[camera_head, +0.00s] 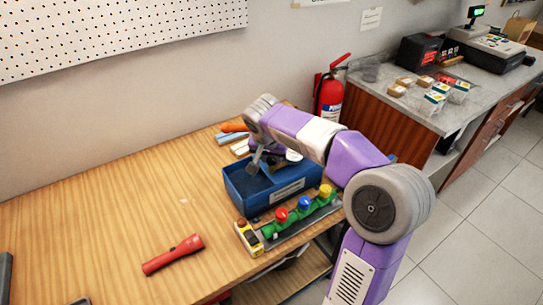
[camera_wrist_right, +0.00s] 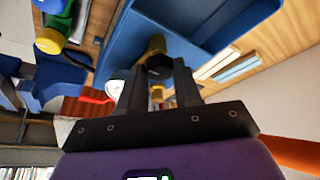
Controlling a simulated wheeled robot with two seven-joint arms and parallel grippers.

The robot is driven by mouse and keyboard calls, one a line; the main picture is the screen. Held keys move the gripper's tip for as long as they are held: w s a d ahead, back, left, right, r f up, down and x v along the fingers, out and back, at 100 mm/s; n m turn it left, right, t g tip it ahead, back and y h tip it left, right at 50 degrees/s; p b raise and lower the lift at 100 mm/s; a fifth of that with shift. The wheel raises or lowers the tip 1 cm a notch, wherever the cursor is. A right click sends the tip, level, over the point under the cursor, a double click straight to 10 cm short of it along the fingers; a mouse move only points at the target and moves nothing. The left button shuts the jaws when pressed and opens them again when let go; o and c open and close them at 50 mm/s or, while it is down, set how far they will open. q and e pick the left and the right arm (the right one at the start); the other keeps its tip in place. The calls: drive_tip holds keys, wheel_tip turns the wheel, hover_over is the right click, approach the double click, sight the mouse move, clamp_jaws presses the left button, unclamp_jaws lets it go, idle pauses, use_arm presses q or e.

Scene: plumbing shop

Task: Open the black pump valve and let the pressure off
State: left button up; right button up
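My right gripper (camera_head: 260,163) reaches down at the blue bin (camera_head: 288,190). In the right wrist view its two dark fingers (camera_wrist_right: 158,82) stand apart. A black knob (camera_wrist_right: 159,66) with a yellow part behind it shows between and just beyond the fingertips; it looks like the pump valve. I cannot tell whether the fingers touch it. A white round dial (camera_wrist_right: 116,87), perhaps a gauge, is beside the left finger. The pump body is mostly hidden in the head view. Dark shapes at the lower left edge of the head view may be my left gripper; I cannot tell.
A green manifold (camera_head: 292,219) with red, blue and yellow knobs lies in front of the bin, beside a small yellow-and-white device (camera_head: 248,238). A red flashlight (camera_head: 173,254) lies on the wooden table (camera_head: 110,225). A fire extinguisher (camera_head: 329,95) stands behind. The table's left side is mostly clear.

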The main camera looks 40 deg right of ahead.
drive_tip(key=shift+n, duration=0.3)
drive_tip(key=n+p, duration=0.1)
drive_tip(key=n+t+y+p, duration=0.1)
drive_tip(key=n, duration=0.1)
drive_tip(key=shift+s+d+r+n, duration=0.1)
drive_tip(key=shift+s+n, duration=0.05)
drive_tip(key=shift+n, duration=0.15)
drive_tip(key=n+y+p, duration=0.1)
drive_tip(key=n, duration=0.1)
drive_tip(key=n+y+p, duration=0.1)
drive_tip(key=n+p, duration=0.1)
drive_tip(key=n, duration=0.1)
drive_tip(key=shift+d+t+p, duration=0.2)
drive_tip(key=shift+t+p, duration=0.1)
drive_tip(key=n+y+p, duration=0.1)
drive_tip(key=n, duration=0.2)
drive_tip(key=shift+d, duration=0.1)
drive_tip(key=shift+n+y+p, duration=0.45)
drive_tip(key=shift+n+y, duration=0.25)
drive_tip(key=shift+n, duration=1.2)
drive_tip(key=o, duration=0.7)
drive_tip(key=shift+o, duration=0.2)
